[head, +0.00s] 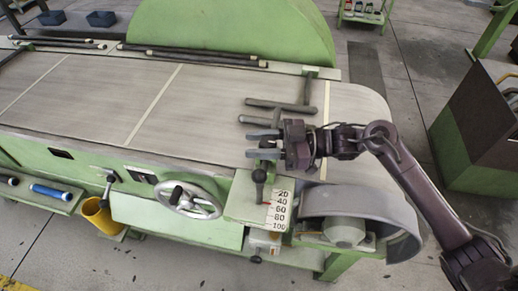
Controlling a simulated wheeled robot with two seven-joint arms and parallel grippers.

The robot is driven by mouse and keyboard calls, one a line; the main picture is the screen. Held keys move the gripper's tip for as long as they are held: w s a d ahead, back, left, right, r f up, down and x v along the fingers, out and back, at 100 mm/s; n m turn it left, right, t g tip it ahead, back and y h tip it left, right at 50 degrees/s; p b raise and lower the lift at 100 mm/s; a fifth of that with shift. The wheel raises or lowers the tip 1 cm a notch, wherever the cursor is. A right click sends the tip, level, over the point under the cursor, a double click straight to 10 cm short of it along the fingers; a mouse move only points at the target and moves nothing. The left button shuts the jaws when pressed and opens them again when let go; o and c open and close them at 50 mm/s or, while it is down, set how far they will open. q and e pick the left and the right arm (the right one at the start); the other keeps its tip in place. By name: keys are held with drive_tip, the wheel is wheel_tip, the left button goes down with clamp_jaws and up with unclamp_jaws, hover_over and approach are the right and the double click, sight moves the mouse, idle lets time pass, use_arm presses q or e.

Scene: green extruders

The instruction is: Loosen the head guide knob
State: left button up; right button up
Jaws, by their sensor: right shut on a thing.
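The head guide (281,105), a dark bar frame, stands over the right end of the green machine's belt. My right gripper (263,144) comes in from the right, just below these bars. It is shut on the head guide knob, which is mostly hidden between its fingers. A black ball-topped lever (259,177) stands just below the gripper, beside a white scale plate (279,211) with a red pointer. My left gripper is not in view.
A spoked handwheel (189,200) is on the machine's front. A grey curved guard (360,205) covers the right end, under my arm. A dark green-framed cabinet (470,125) stands at the right, with open floor between.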

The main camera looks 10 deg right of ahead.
drive_tip(key=shift+n+g+b, duration=0.5)
drive_tip(key=shift+g+b, duration=0.15)
drive_tip(key=shift+g, duration=0.15)
drive_tip(key=o, duration=1)
drive_tip(key=shift+d+f, duration=0.1)
drive_tip(key=shift+d, duration=0.4)
drive_tip(key=d+b, duration=0.2)
drive_tip(key=d, duration=0.4)
drive_tip(key=shift+d+b, duration=0.3)
drive_tip(key=shift+d, duration=0.1)
drive_tip(key=shift+d, duration=0.15)
